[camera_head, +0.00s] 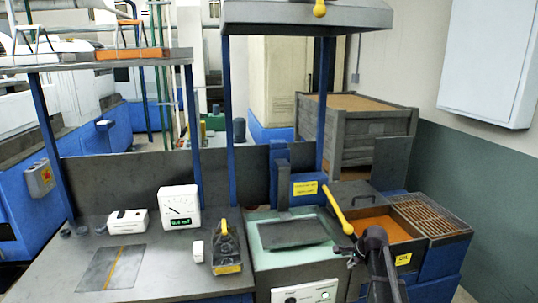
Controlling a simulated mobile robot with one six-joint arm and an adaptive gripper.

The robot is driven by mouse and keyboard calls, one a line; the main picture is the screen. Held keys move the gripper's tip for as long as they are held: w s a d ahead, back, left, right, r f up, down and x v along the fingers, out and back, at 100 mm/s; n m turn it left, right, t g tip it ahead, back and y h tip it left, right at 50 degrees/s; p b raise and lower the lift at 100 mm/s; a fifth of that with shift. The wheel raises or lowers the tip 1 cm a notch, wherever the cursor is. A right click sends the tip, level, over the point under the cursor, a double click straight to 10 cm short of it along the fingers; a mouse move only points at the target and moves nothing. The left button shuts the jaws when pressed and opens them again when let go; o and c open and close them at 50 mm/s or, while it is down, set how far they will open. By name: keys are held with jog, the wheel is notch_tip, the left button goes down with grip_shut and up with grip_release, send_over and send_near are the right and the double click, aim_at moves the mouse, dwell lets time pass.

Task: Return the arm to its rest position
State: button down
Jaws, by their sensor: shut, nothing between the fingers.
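My arm rises from the bottom edge, right of centre, as a dark upright shape. My gripper (347,254) is at its upper end, small and dark, pointing left. It is shut with nothing in it. It appears in front of the right side of the green-topped machine (266,264) and the orange-lined bin (378,229). The depth gap to them is hard to tell. The yellow lever (337,208) on the machine ends just above and left of the arm's end in the picture.
The left workbench (165,270) carries a white meter (180,207), a white box (127,221) and a dark tool with yellow parts (227,248). A hood (290,17) on blue posts overhangs the machine. A grated bin (432,214) stands right. A grey crate (345,140) is behind.

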jog(key=s+a+n+g, duration=0.1)
jog(key=s+a+n, duration=0.3)
jog(key=s, duration=0.3)
jog(key=s+a+f+n+g+h, duration=0.1)
jog(key=s+a+n, duration=0.3)
jog(key=s+n, duration=0.3)
jog(key=s+a+n+g+h, duration=0.1)
jog(key=s+a+n, duration=0.3)
jog(key=s, duration=0.5)
jog(key=shift+s+a+f+n+g, duration=0.25)
jog(key=shift+n+g, duration=0.35)
jog(key=shift+n, duration=0.5)
